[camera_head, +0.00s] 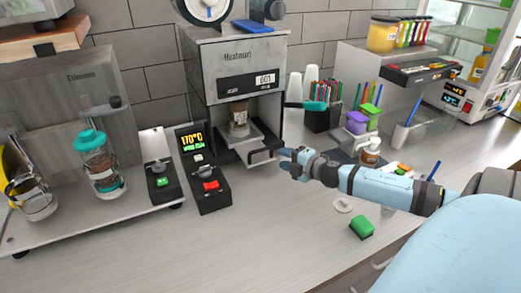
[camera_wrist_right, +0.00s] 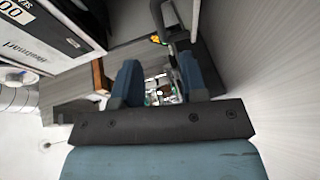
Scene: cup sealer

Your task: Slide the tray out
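The cup sealer (camera_head: 240,75) is a grey box-shaped machine with a small display. Its tray (camera_head: 228,131) sits low in the front opening, with a brown-topped clear cup (camera_head: 239,122) upright on it. A black tray handle (camera_head: 262,158) sticks out at the front. My right gripper (camera_head: 284,163) is just right of the handle. In the right wrist view my gripper (camera_wrist_right: 160,78) has its two blue fingers apart, and a dark bar (camera_wrist_right: 168,30) shows ahead of them. I cannot tell whether a finger touches the handle. My left gripper is not in view.
A control box (camera_head: 203,180) with a lit display and red switch stands left of the tray. A green-and-black block (camera_head: 362,228) lies at the front right. A pen holder (camera_head: 322,118) stands right of the machine. The counter in front is mostly clear.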

